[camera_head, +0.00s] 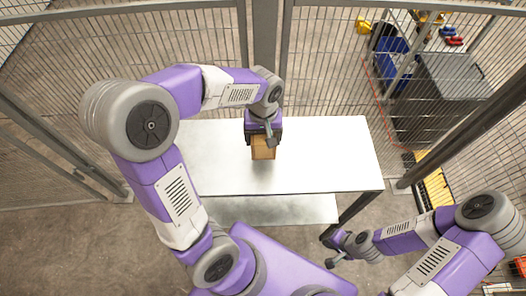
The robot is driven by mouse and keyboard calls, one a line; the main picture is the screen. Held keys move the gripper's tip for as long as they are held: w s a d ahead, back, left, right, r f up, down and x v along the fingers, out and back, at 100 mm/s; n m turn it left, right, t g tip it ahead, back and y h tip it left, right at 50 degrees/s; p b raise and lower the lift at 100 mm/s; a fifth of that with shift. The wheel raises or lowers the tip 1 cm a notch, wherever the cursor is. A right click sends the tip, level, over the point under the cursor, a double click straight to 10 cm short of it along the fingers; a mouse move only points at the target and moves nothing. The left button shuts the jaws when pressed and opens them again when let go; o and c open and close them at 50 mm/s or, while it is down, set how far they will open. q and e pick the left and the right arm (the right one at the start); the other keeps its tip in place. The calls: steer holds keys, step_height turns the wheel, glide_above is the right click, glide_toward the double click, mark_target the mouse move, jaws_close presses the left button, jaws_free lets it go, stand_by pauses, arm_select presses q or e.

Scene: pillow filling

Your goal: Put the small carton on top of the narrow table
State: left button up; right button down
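The small carton (263,153) is a brown box at the middle of the narrow table (330,150), which has a pale, shiny top. My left gripper (264,138) is directly over the carton, covering its upper part. Its fingertips are hidden, so I cannot tell whether they grip the carton. A soft shadow lies on the tabletop just in front of the carton; I cannot tell whether the carton touches the top. My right gripper (331,252) is at the lower right, off the table near its front right leg, with its fingers apart and nothing between them.
The table has a lower shelf (280,210). The tabletop is clear to the right of the carton. A wire mesh fence (330,60) stands behind the table. Beyond it are a grey box (455,85) and a blue bin (388,62).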

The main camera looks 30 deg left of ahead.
arm_select(q)
step_height(320, 180, down, 7)
steer(key=shift+r+b, duration=0.15)
steer(key=shift+b, duration=0.7)
steer(key=shift+f, duration=0.25)
steer(key=o, duration=1.1)
steer(key=shift+r, duration=0.2)
steer(key=shift+r, duration=0.3)
step_height(320, 180, up, 12)
steer(key=p, duration=0.3)
steer(key=shift+f, duration=0.25)
